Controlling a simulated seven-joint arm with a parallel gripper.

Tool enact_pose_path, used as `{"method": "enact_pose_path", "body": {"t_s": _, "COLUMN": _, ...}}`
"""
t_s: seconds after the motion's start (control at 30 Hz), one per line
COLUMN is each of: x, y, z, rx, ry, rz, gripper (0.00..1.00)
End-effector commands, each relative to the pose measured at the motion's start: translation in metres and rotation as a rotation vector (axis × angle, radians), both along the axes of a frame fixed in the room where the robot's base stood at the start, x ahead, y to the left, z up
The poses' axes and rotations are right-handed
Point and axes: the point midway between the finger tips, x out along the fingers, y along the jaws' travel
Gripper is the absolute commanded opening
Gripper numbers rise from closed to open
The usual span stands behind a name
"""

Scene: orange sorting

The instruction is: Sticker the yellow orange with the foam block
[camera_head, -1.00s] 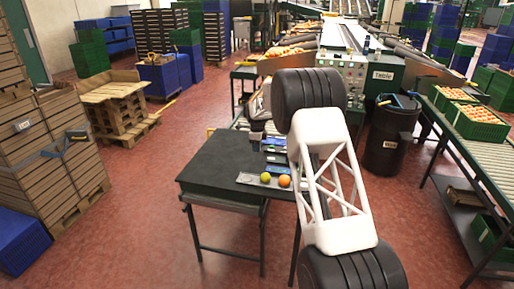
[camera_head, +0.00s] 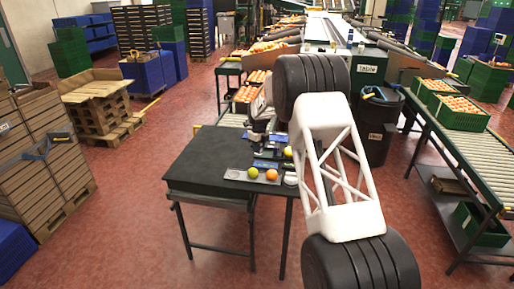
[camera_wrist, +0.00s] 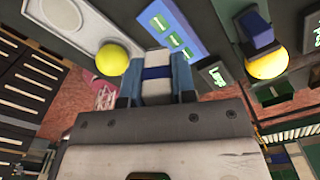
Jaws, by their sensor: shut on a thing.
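My gripper (camera_wrist: 157,72) is shut on a white block with a blue band (camera_wrist: 157,87), which looks like the foam block. In the wrist view a yellow-green fruit (camera_wrist: 112,60) lies left of the fingers, by a grey tray (camera_wrist: 90,35). A yellow-orange fruit (camera_wrist: 267,64) shows at the right, partly covered by a blue and grey thing. A blue card with green labels (camera_wrist: 172,27) lies beyond the fingers. In the head view a yellow-green fruit (camera_head: 252,173) and an orange fruit (camera_head: 271,175) sit on the tray, and a yellow fruit (camera_head: 288,152) is behind them.
The dark table (camera_head: 205,160) is clear on its left side. A dark sign reading Large (camera_wrist: 214,75) stands right of the gripper. A white round thing (camera_head: 291,179) is near the table's right edge. My arm hides part of that side in the head view.

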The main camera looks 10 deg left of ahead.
Motion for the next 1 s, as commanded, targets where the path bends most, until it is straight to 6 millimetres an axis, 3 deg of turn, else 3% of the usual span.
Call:
{"method": "enact_pose_path", "body": {"t_s": 0.47, "x": 0.0, "y": 0.0, "z": -0.006, "rx": 0.0, "ry": 0.0, "rz": 0.002, "gripper": 0.01}}
{"method": "enact_pose_path", "body": {"t_s": 1.0, "x": 0.0, "y": 0.0, "z": -0.038, "rx": 0.0, "ry": -0.001, "rz": 0.002, "gripper": 0.01}}
